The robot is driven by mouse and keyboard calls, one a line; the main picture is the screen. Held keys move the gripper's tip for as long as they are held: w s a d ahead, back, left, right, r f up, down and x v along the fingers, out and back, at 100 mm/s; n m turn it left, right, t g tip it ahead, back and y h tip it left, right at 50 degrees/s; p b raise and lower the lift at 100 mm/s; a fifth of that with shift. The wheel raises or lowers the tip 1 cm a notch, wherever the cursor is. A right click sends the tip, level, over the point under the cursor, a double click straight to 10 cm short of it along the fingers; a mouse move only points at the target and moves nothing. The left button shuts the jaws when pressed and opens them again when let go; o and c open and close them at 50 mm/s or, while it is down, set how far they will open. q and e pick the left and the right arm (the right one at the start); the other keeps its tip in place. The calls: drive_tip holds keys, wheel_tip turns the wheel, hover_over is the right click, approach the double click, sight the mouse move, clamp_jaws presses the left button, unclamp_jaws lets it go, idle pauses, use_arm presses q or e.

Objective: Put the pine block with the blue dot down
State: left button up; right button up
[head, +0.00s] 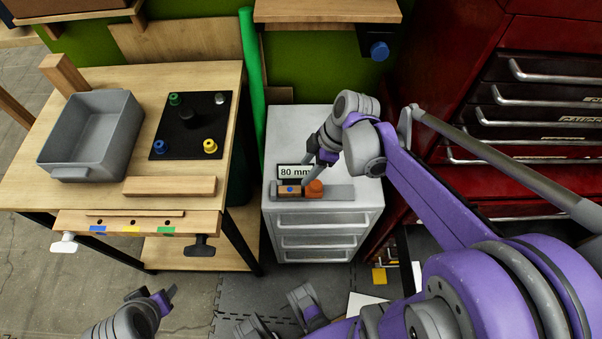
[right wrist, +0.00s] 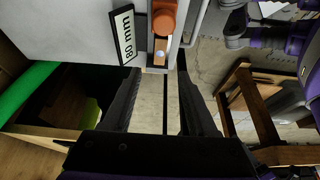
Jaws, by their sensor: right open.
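The pine block with the blue dot (head: 290,190) lies on a grey strip (head: 342,192) on top of the light grey drawer cabinet (head: 340,130). Its right end meets an orange-brown piece (head: 314,189). In the right wrist view the block (right wrist: 160,58) shows beyond the fingertips, its dot facing the camera. My right gripper (head: 313,170) is just above the block and orange piece, open; its spread fingers (right wrist: 158,75) hold nothing visible. My left gripper (head: 166,298) is low at the bottom left, away from the block; its jaw opening is unclear.
An "80 mm" label (head: 294,171) stands behind the block. The wooden table (head: 215,110) at left holds a grey bin (head: 70,155), a black board with coloured pegs (head: 185,137) and a wooden bar (head: 170,187). A red tool chest (head: 440,80) stands at right. The cabinet top behind is clear.

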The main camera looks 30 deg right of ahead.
drive_tip(key=s+a+m+t+h, duration=0.2)
drive_tip(key=s+a+m+h, duration=0.1)
drive_tip(key=s+a+m, duration=0.4)
drive_tip(key=s+m, duration=0.2)
drive_tip(key=m, duration=0.2)
drive_tip(key=shift+s+f+m+t+h, duration=0.15)
drive_tip(key=shift+f+m+t+h, duration=0.15)
drive_tip(key=shift+f+h, duration=0.1)
drive_tip(key=shift+r, duration=0.1)
